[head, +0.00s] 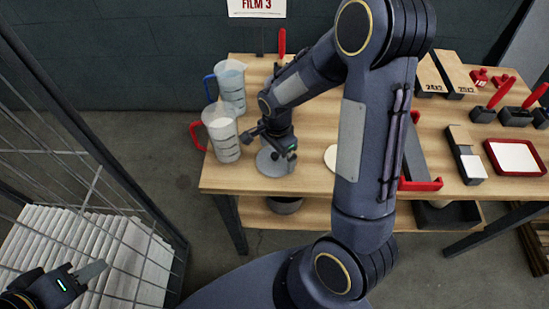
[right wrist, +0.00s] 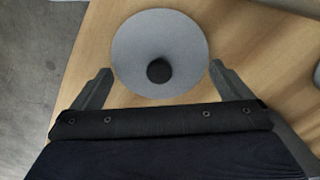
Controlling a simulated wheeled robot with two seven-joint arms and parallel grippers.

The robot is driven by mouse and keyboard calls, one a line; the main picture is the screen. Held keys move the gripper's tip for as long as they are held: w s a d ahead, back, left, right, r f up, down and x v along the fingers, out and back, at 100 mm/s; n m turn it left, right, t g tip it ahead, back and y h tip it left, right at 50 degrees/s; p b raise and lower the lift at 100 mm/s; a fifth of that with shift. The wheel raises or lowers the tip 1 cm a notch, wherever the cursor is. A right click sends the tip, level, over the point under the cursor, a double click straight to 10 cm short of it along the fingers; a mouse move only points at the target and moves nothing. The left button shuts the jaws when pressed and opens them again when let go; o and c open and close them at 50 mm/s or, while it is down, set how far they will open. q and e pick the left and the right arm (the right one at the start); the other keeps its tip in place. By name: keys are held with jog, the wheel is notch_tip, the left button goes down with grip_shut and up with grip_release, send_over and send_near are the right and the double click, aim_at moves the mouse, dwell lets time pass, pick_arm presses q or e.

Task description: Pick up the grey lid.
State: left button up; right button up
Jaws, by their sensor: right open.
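The grey lid (right wrist: 160,37) is a round grey disc with a black knob (right wrist: 159,71) at its middle. It lies on the wooden table; in the head view it shows near the table's front left corner (head: 273,163), partly hidden by my right gripper. My right gripper (head: 272,146) is over the lid. In the right wrist view its open fingers (right wrist: 160,82) stand on either side of the knob, apart from it, with nothing between them touching. My left gripper (head: 82,278) is at the lower left, away from the table; its jaw opening is not clear.
Two measuring jugs, one with a blue handle (head: 231,85) and one with a red handle (head: 222,134), stand just left of the lid. A cream disc (head: 331,157) lies to the right. A wire cage (head: 95,190) holds white filters (head: 60,250) at left. A red-edged tray (head: 515,157) is far right.

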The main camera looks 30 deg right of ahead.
jog(key=shift+f, duration=0.7)
jog(key=c, duration=0.6)
jog(key=shift+o, duration=0.2)
jog(key=shift+r, duration=0.1)
